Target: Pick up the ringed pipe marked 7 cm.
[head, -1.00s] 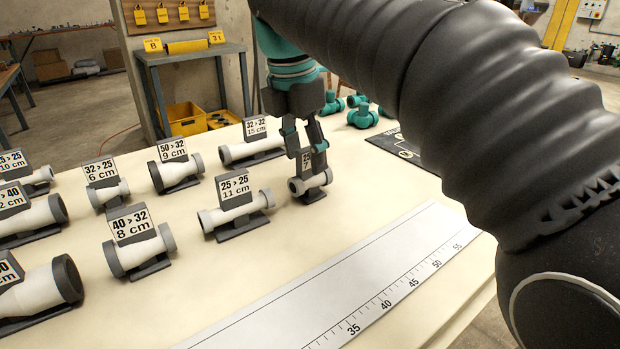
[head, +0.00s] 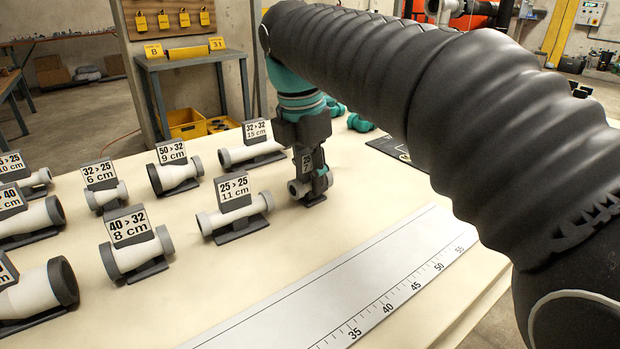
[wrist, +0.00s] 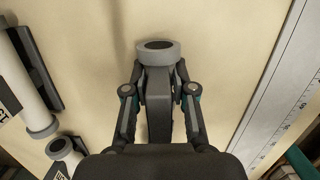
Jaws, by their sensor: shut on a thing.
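The pipe with 25 and 7 readable on its tag (head: 297,188) is a short white pipe with grey end rings. It stands on its dark base on the table, just right of the 25 > 25, 11 cm pipe. Its tag is partly hidden by my gripper (head: 316,176), which points straight down over it. In the wrist view my gripper (wrist: 159,92) has one finger on each side of the upright tag and is shut on it. One grey ring of the pipe (wrist: 157,47) shows beyond the fingertips. I cannot see any gap under the base.
The 11 cm pipe (head: 234,217) stands close by on the left, with several other tagged pipes farther left. A long white ruler (head: 370,290) lies along the front. A dark panel (head: 386,147) and teal fittings (head: 360,123) are behind on the right.

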